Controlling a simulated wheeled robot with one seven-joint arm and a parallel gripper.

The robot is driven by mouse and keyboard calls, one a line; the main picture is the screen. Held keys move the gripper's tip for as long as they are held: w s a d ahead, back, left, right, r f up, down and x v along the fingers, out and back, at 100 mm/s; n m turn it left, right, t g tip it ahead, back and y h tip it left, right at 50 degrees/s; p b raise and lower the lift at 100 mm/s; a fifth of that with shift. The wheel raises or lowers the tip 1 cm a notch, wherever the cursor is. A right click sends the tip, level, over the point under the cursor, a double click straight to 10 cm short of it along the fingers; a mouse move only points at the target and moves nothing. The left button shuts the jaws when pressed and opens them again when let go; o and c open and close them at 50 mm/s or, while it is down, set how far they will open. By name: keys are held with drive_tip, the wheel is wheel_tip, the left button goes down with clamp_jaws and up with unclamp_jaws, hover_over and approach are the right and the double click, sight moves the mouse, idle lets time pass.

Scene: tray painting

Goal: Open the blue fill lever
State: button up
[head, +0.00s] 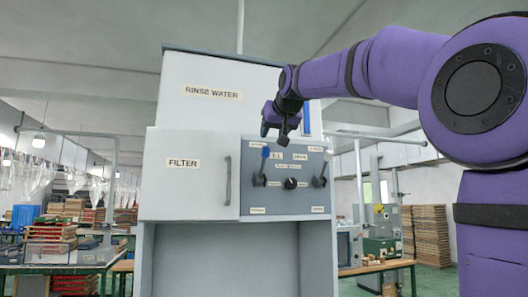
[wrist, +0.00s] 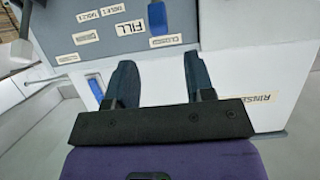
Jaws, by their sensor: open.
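The blue fill lever (head: 265,153) is on the grey control panel (head: 297,203). It stands nearly upright, blue grip at the top, over its dark pivot. In the wrist view the blue grip (wrist: 157,18) is beside the FILL label (wrist: 130,28) and a label that seems to read CLOSED (wrist: 166,41). My gripper (head: 275,132) is just above the lever in the head view. In the wrist view its two dark fingers (wrist: 160,62) are apart with nothing between them. The grip lies beyond the fingertips, apart from them.
A black knob (head: 290,184) and another lever (head: 322,176) are to the right on the panel. The FILTER door (head: 190,185) with its handle (head: 228,180) is at left. The RINSE WATER tank (head: 210,110) rises above, with a blue strip (wrist: 95,88) near its edge.

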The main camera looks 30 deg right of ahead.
sight(264, 150)
drive_tip(key=x, duration=1)
drive_tip(key=shift+s, duration=0.1)
clamp_jaws()
